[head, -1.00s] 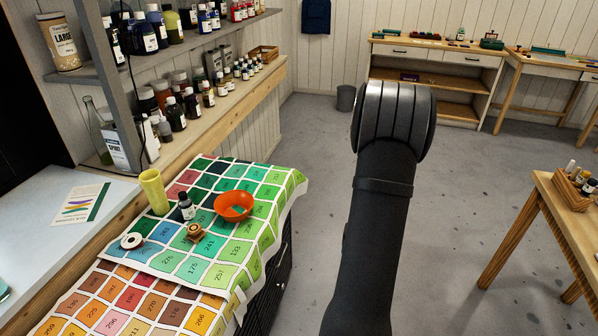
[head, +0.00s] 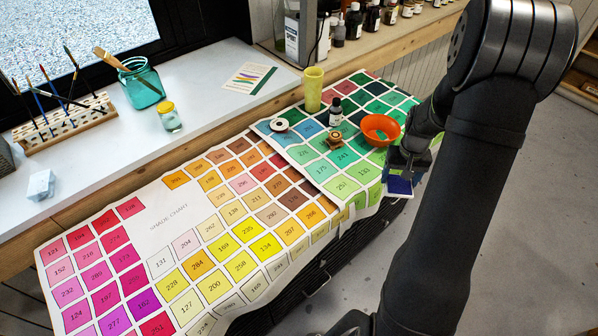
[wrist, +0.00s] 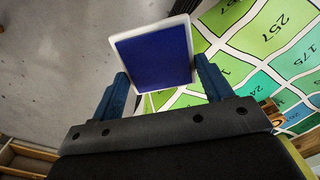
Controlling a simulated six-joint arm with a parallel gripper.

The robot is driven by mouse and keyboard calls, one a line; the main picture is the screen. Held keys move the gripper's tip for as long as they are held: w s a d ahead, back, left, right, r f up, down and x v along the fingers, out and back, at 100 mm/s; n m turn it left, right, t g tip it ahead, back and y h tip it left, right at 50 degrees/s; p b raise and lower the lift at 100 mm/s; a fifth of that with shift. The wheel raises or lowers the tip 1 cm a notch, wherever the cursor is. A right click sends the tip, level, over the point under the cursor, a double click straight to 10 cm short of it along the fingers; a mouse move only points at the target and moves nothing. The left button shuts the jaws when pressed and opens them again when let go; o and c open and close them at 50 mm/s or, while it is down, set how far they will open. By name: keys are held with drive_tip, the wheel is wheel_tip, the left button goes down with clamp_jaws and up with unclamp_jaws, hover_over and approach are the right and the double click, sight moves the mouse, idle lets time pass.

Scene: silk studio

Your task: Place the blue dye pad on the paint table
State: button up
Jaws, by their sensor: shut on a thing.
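The blue dye pad (wrist: 153,57), a dark blue square in a white frame, is held between the two fingers of my gripper (wrist: 165,85) in the wrist view. In the head view the pad (head: 400,186) shows small under my gripper (head: 408,170), at the right edge of the chart-covered table. The pad is in the air by that edge, with grey floor beyond it in the wrist view. The table's cloth of numbered colour squares (head: 165,218) covers its top. I cannot tell for sure whether this is the paint table.
On the cloth stand an orange bowl (head: 380,130), close to my gripper, a dark bottle (head: 336,112), a yellow cup (head: 314,88), a white roll (head: 279,125) and a small wooden item (head: 334,139). The cloth's front left is clear. A windowsill counter (head: 215,110) runs behind.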

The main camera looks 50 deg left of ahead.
drive_tip(key=s+a+r+n, duration=0.3)
drive_tip(key=s+a+n, duration=0.2)
drive_tip(key=s+a, duration=0.75)
drive_tip(key=n, duration=0.5)
hover_over(253, 192)
drive_tip(key=f, duration=0.4)
drive_tip(key=shift+w+d, duration=0.2)
drive_tip(key=shift+s+a+f, duration=0.15)
drive_tip(key=shift+a+f, duration=0.05)
drive_tip(key=shift+f, duration=1.95)
drive_tip(key=shift+f, duration=0.1)
drive_tip(key=o, duration=0.6)
drive_tip(key=shift+f, duration=0.1)
drive_tip(key=shift+c, duration=0.2)
drive_tip(key=o, duration=0.4)
drive_tip(key=shift+o, duration=0.2)
